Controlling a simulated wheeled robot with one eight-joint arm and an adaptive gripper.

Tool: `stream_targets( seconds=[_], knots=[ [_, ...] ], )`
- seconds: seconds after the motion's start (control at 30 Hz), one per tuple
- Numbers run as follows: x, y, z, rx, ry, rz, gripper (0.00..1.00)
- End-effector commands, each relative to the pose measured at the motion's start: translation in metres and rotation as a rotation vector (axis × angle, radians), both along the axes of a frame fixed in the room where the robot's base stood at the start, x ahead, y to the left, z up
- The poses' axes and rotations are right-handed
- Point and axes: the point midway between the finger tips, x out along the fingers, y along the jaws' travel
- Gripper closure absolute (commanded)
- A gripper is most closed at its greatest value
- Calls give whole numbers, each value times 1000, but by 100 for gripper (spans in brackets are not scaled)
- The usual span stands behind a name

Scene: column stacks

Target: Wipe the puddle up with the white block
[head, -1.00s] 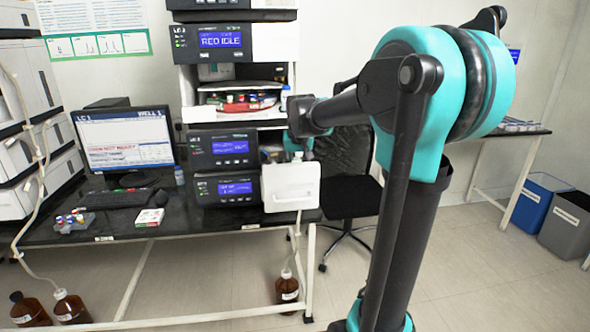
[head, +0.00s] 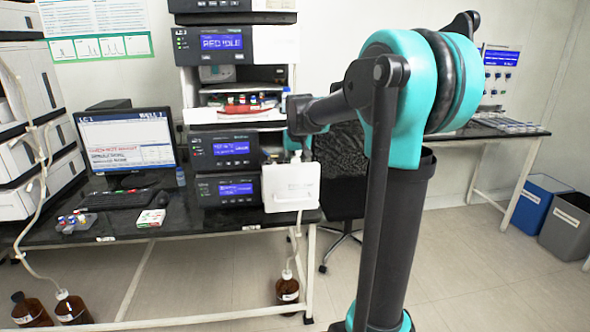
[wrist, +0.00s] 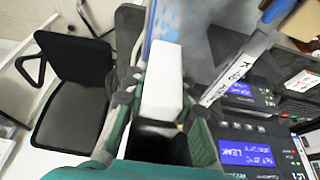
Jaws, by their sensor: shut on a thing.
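In the wrist view my gripper (wrist: 160,118) is shut on the white block (wrist: 162,80), with a dark green finger on either side. The block's pale face is toward the camera. In the head view my gripper (head: 300,138) is small and partly hidden, just above a white panel (head: 291,187) at the bench's right end. The block cannot be told apart there. I cannot make out the puddle clearly in either view. A pale blue, blotchy patch (wrist: 166,20) lies beyond the block in the wrist view, but I cannot tell what it is.
Stacked instruments (head: 225,152) with blue screens stand left of my gripper; wrist-view screens read LEAK. A black chair (wrist: 75,95) stands beside the bench. Brown bottles (head: 287,287) stand on the floor.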

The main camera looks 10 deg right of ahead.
Motion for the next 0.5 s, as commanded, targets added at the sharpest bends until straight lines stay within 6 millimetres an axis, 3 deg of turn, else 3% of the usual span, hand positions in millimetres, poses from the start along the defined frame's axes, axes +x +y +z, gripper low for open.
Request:
stream_targets(
  seconds=[0.5],
  knots=[
    [-22,0,-1,0,-1,0,90]
  ],
)
